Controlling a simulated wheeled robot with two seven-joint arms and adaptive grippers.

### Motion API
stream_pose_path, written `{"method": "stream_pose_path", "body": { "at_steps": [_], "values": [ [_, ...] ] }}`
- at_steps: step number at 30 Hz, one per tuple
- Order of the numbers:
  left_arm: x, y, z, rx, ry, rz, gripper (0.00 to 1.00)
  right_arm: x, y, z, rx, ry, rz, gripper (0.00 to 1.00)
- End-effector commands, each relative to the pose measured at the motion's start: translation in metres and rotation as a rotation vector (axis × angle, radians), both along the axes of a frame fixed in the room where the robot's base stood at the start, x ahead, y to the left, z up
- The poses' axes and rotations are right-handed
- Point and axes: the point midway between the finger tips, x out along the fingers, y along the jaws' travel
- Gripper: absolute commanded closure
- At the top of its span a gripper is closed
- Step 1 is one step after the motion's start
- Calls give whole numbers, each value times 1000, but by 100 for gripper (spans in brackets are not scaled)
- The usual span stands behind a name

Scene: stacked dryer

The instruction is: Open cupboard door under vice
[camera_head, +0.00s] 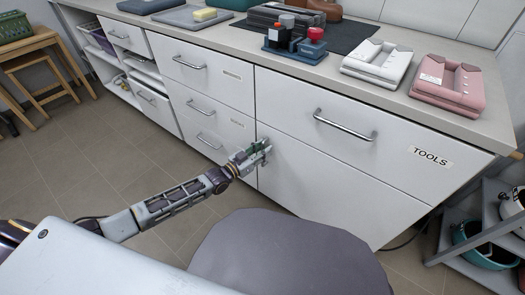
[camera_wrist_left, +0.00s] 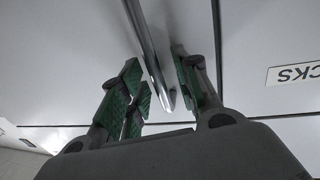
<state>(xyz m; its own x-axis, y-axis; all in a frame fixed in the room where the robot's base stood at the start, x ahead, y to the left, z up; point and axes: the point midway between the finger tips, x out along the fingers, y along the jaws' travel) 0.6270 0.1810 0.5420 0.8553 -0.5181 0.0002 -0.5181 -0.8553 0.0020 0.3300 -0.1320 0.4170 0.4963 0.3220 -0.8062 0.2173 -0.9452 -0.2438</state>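The white cupboard door (camera_head: 325,190) is below the wide drawer labelled TOOLS and looks shut. My left gripper (camera_head: 262,150) is at the door's upper left corner, by the seam with the narrower drawers. In the left wrist view, a metal bar handle (camera_wrist_left: 148,45) runs between the green fingers of my left gripper (camera_wrist_left: 158,88). The fingers are apart on both sides of the bar, with gaps visible. In the head view the gripper hides this handle. A dark red tool (camera_head: 322,9) stands at the back of the counter; I cannot tell if it is the vice. My right gripper is not in view.
The TOOLS drawer's bar handle (camera_head: 345,124) sticks out above the door. Closed drawers (camera_head: 205,70) are to the left. Tiled floor (camera_head: 170,235) is open in front of the left drawers.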

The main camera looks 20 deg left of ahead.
Motion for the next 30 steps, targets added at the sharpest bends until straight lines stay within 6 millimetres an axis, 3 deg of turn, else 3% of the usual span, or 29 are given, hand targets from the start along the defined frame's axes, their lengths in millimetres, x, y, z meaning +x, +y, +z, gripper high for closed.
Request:
{"method": "stream_pose_path", "body": {
  "at_steps": [7,15,30],
  "values": [
    [0,0,0,0,0,0,68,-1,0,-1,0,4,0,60],
    [0,0,0,0,0,0,100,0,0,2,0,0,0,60],
    [-2,0,0,1,1,3,100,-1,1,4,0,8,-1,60]
  ]
}}
